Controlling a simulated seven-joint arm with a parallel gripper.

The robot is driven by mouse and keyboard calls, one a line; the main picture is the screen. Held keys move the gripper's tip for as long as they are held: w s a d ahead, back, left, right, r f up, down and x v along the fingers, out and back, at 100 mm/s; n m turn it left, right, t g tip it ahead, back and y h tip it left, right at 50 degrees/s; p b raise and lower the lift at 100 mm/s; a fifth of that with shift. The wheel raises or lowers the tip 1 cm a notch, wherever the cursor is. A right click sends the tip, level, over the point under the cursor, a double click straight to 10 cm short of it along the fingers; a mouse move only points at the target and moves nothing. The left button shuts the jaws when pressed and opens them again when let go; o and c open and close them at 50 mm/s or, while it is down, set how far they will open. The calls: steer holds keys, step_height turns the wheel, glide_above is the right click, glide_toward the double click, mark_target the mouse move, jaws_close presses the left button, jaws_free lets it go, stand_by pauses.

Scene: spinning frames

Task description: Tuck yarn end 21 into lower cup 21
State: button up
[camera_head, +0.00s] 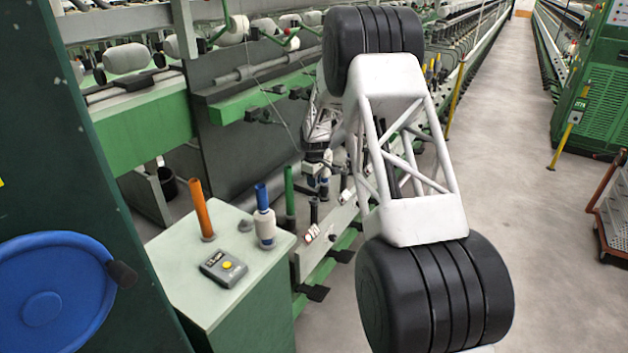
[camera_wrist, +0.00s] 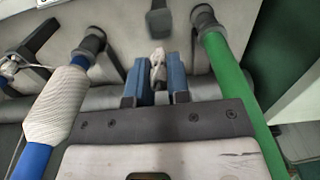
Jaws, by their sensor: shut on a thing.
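In the wrist view my gripper (camera_wrist: 157,82) has two blue fingers shut on a small whitish yarn end (camera_wrist: 158,62), which sticks out past the fingertips. Its lower part is hidden between the fingers. A dark grey block-like piece (camera_wrist: 158,20) lies beyond the yarn end, apart from it; I cannot tell whether it is the lower cup. No cup numbers are readable. In the head view my gripper (camera_head: 324,188) is small and partly covered by my arm, beside the spinning frame; the yarn end cannot be made out there.
A blue tube with white yarn (camera_wrist: 53,105) stands left of my gripper and a bare green tube (camera_wrist: 228,90) right, both in grey holders. In the head view a green cabinet (camera_head: 195,255) carries an orange tube (camera_head: 201,208) and a yellow-buttoned box (camera_head: 223,268). The aisle floor is clear.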

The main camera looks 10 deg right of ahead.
steer(key=shift+f, duration=3.05)
steer(key=shift+f, duration=0.15)
steer(key=o, duration=0.7)
step_height(320, 180, up, 8)
steer(key=shift+f, duration=0.25)
steer(key=shift+r, duration=0.2)
